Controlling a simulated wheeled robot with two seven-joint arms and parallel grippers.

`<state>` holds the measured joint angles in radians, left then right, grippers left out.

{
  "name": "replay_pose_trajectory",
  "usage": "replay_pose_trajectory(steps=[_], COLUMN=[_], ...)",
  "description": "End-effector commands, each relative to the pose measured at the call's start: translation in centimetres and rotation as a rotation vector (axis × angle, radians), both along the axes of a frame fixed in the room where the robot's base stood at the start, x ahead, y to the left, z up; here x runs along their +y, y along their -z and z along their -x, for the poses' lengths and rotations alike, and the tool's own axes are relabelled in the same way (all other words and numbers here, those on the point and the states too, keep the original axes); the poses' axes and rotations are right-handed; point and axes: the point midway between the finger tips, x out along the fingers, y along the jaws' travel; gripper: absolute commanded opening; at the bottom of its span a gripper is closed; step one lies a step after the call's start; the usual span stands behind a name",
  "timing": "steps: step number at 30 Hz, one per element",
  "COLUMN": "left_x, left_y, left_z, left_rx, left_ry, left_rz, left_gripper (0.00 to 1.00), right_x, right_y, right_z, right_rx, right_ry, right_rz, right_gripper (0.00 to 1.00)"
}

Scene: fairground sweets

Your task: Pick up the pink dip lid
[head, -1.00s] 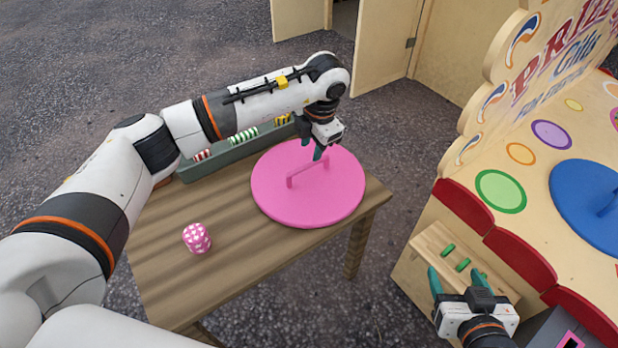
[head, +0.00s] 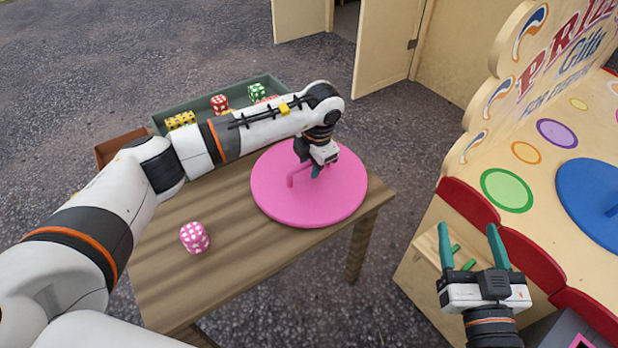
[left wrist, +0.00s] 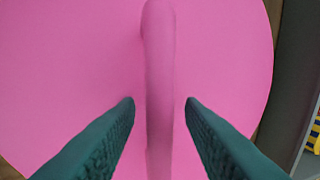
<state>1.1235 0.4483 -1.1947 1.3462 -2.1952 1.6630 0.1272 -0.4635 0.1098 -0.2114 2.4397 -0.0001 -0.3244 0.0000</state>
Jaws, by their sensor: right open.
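The pink dip lid (head: 330,205) is a round pink disc with a raised bar handle (head: 292,178), lying flat on the wooden table. My left gripper (head: 310,172) is down over the lid at its handle. In the left wrist view the handle (left wrist: 160,90) runs between the two green fingers of my left gripper (left wrist: 160,105), with a gap on each side, so it is open. My right gripper (head: 472,248) is open and empty by the stall's front at the lower right. Part of the handle is hidden by my left gripper in the head view.
A pink-and-white patterned piece (head: 195,238) stands on the wooden table (head: 240,270). A green tray (head: 193,110) with several coloured pieces is behind my left arm, beside a brown box (head: 118,145). A prize stall with a blue disc (head: 590,205) stands at right.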

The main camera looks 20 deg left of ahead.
Motion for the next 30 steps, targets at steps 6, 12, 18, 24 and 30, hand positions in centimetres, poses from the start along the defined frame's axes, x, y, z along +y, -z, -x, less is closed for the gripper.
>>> replay_pose_trajectory(steps=[6, 12, 18, 24, 30], left_x=[0.0, 0.0, 0.0, 0.0, 0.0], left_y=[0.0, 0.0, -0.2, -0.8, -3.6], left_z=[0.0, 0.0, 0.0, -0.1, -0.1], left_rx=[0.0, 0.0, -0.001, -0.002, -0.004], left_ry=[0.0, 0.0, 0.0, -0.001, 0.0], left_rz=[0.0, 0.0, 0.001, 0.001, 0.001], left_gripper=[0.17, 0.0, 0.0, 0.0, 0.0], right_x=[0.0, 0.0, 0.0, 0.0, -0.7], right_y=[0.0, 0.0, 0.0, 0.1, 2.9], right_z=[0.0, 0.0, 0.0, 0.0, 0.4], right_rx=[0.001, 0.002, 0.002, 0.018, 0.197], right_ry=[0.0, 0.0, 0.0, 0.001, 0.014], right_rz=[0.0, 0.0, 0.0, 0.004, 0.051], right_gripper=[0.66, 0.66, 0.66, 0.66, 0.66])
